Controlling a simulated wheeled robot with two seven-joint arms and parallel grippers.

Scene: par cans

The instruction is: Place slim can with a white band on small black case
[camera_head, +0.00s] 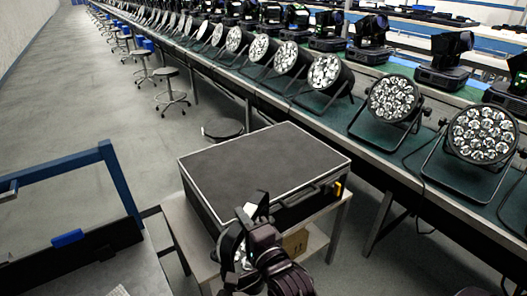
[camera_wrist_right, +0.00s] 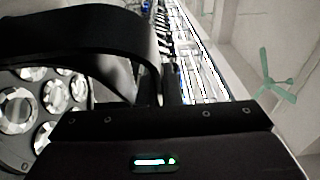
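The small black case (camera_head: 255,165) lies flat, lid closed, on a low light table in the middle of the head view. Its top is bare, with a pale edge trim. My right gripper (camera_head: 250,225) is in front of the case's near side. It appears shut on a slim dark can (camera_head: 231,243), seen nearly edge-on with a pale patch at its top. In the right wrist view, a can face with several round lenses (camera_wrist_right: 45,105) fills the left, close to the camera, under a black curved bracket (camera_wrist_right: 85,30). The fingertips are hidden. My left gripper is out of view.
A long green-topped bench (camera_head: 375,135) with rows of par cans and moving-head lights runs behind and right of the case. A blue-framed cart (camera_head: 112,175) stands at the left. Stools (camera_head: 170,90) stand in the aisle. A small cardboard box (camera_head: 295,243) sits on the table's lower shelf.

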